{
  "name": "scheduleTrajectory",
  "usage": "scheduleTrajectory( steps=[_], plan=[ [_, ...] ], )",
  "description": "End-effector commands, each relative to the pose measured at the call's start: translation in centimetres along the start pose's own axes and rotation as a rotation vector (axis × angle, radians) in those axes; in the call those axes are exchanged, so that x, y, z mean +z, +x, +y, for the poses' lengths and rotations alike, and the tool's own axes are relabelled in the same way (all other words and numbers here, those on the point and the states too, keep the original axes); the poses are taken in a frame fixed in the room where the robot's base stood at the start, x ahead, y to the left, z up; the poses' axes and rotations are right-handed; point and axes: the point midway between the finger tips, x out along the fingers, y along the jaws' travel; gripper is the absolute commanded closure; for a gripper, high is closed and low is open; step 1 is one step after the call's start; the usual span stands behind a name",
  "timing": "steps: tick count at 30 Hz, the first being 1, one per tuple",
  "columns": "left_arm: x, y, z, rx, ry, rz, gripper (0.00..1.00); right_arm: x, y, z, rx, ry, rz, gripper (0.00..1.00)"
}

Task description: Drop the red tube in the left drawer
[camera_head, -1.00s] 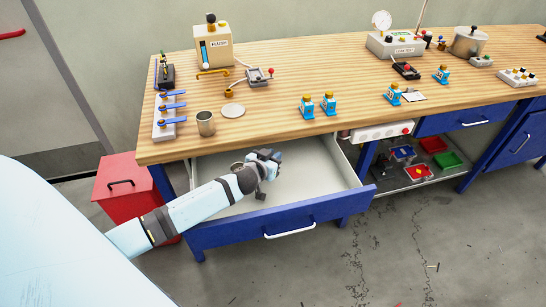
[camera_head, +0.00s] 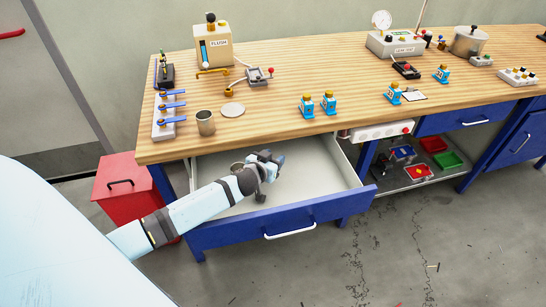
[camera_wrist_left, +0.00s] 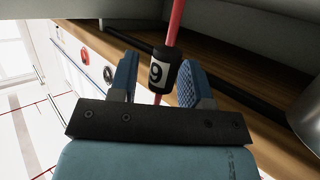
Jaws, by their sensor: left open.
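The left drawer (camera_head: 318,172) is pulled open under the left end of the bench, pale inside with a blue front. My left gripper (camera_head: 270,163) is over or inside this drawer, and its arm reaches in from the left. In the left wrist view the red tube (camera_wrist_left: 176,20) stands between the fingers of the gripper (camera_wrist_left: 156,66). A black collar (camera_wrist_left: 163,68) marked 9 is on the tube. The fingers are open, with a visible gap beside the collar. The tube cannot be made out in the head view. My right gripper is not in view.
A metal cup (camera_head: 205,123) stands near the bench edge above the drawer. Blue-handled valves (camera_head: 168,120) and blue bottles (camera_head: 328,104) are also on the bench. A red bin (camera_head: 118,190) is left of the drawer. Colored trays (camera_head: 447,160) sit on the lower shelf.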

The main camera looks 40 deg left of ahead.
Motion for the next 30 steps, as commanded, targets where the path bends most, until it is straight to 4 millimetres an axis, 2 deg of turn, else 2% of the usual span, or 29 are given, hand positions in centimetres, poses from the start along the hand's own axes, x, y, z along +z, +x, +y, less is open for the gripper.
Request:
scheduleTrajectory(
  steps=[1,3,9,13,18,30],
  plan=[
    [-1.3,-0.4,-0.1,0.000,0.004,0.002,0.56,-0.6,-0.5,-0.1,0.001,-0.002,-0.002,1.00],
    [-0.4,-1.6,0.0,0.001,-0.002,-0.001,0.56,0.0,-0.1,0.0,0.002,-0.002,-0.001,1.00],
    [-0.7,-5.2,0.0,0.001,-0.001,0.003,0.56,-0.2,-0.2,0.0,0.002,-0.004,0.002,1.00],
    [-0.8,-6.8,0.0,0.000,-0.001,0.004,0.56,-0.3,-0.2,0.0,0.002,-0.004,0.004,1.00],
    [-0.9,-7.6,-0.1,0.000,-0.001,0.006,0.56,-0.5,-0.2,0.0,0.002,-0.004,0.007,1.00],
    [-0.9,-7.6,-0.1,0.000,0.000,0.007,0.56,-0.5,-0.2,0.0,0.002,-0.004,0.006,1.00]
  ],
)
